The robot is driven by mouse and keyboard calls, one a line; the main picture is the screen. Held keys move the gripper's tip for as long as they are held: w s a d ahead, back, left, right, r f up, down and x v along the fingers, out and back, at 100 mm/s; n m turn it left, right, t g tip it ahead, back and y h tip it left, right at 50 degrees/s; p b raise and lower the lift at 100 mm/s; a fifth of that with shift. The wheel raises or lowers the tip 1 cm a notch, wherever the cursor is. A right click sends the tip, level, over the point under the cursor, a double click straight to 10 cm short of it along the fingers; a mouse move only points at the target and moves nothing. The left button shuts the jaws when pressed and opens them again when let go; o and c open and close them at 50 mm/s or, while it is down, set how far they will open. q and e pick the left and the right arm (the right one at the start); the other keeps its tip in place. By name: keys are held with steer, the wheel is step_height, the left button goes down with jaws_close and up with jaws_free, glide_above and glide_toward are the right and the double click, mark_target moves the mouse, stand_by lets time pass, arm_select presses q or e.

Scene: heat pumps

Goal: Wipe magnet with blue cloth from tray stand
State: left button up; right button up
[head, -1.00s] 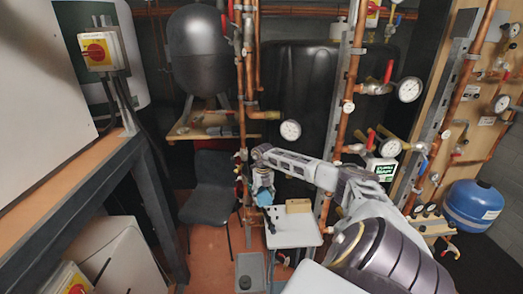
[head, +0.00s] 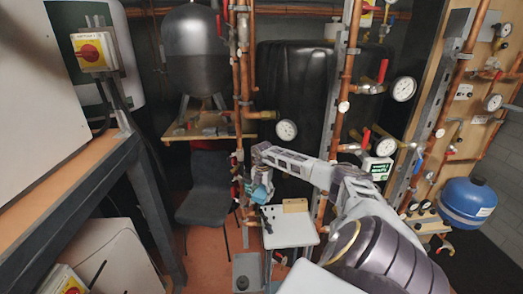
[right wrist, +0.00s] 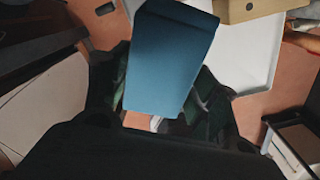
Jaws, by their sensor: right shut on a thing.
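My right gripper (head: 259,191) is shut on the blue cloth (right wrist: 168,58), which stands out from between its fingers in the right wrist view. In the head view the blue cloth (head: 262,197) shows small, above the left edge of the white tray stand (head: 290,238). The tray stand's top also shows in the right wrist view (right wrist: 252,60), to the right of the cloth. I cannot make out the magnet in either view. My left gripper is out of view.
A tan box (head: 295,205) sits at the back of the tray stand. Copper pipes (head: 241,110) rise behind my right arm. A dark chair (head: 207,190) stands left of the stand, and a grey bin (head: 246,272) is on the floor in front.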

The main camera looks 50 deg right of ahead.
steer(key=shift+d+m, duration=0.15)
steer(key=shift+m, duration=1.05)
steer(key=shift+f, duration=0.1)
